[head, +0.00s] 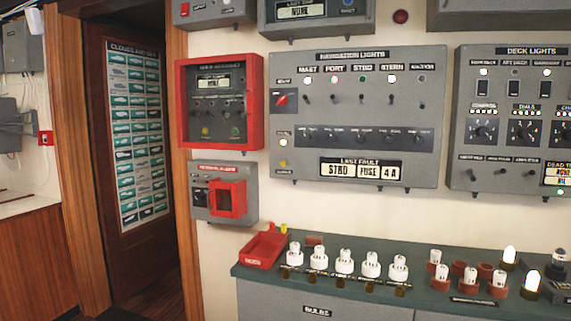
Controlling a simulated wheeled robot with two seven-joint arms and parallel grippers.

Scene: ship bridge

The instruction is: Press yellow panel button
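A small yellow button (283,163) sits at the lower left of the grey navigation lights panel (455,60), below a white round light. Another yellowish button (205,132) sits inside the red-framed panel (182,105) to its left, beside a green one (234,132). The frames do not show which of these is the task's yellow panel button. Neither of my grippers is in view.
A green-topped counter (425,300) under the panels holds white bulbs (344,261) in a row, a red tray (262,249) and lit bulbs (530,282). The deck lights panel (510,145) hangs at the right. A doorway (140,270) opens at the left.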

